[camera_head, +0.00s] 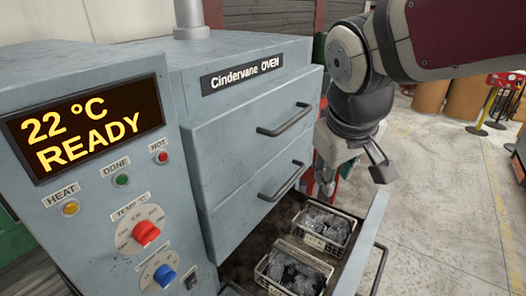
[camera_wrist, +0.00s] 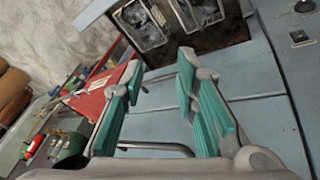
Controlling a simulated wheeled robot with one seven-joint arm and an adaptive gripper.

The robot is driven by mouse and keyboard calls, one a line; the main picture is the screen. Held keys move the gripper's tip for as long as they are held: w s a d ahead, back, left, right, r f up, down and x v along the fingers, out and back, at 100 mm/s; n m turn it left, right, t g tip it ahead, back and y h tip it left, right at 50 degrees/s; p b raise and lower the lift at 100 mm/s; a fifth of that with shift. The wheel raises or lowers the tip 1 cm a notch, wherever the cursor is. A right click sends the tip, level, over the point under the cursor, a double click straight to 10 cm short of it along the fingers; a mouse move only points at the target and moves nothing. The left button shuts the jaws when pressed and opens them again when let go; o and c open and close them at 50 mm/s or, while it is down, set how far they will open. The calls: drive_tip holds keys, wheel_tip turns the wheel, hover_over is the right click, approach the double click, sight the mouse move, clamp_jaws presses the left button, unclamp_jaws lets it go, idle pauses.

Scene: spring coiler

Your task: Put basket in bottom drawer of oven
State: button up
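The grey Cindervane oven (camera_head: 250,125) has its bottom drawer (camera_head: 366,232) pulled out. Two wire-rimmed baskets filled with dark metal pieces sit in this drawer: a rear one (camera_head: 325,227) and a front one (camera_head: 292,272). Both also show at the top of the wrist view, one on the left (camera_wrist: 141,24) and one on the right (camera_wrist: 198,12). My gripper (camera_wrist: 158,72) has its teal-padded fingers spread apart with nothing between the tips. In the head view it hangs beside the oven's drawer fronts, above and behind the open drawer, partly hidden by my wrist.
The upper drawers are shut, with bar handles (camera_head: 286,119) (camera_head: 283,181) sticking out near my gripper. The open drawer's handle (camera_head: 378,270) juts right. A control panel with a 22 °C READY display (camera_head: 85,130) stands left. Open floor (camera_head: 440,200) lies right; barrels (camera_head: 432,95) stand behind.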

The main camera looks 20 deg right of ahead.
drive_tip(key=s+a+r+m+t+y, duration=0.1)
drive_tip(key=s+a+y, duration=0.1)
drive_tip(key=s+a, duration=0.3)
drive_tip(key=s, duration=0.2)
drive_tip(key=shift+s+y, duration=0.3)
drive_tip(key=shift+s, duration=0.1)
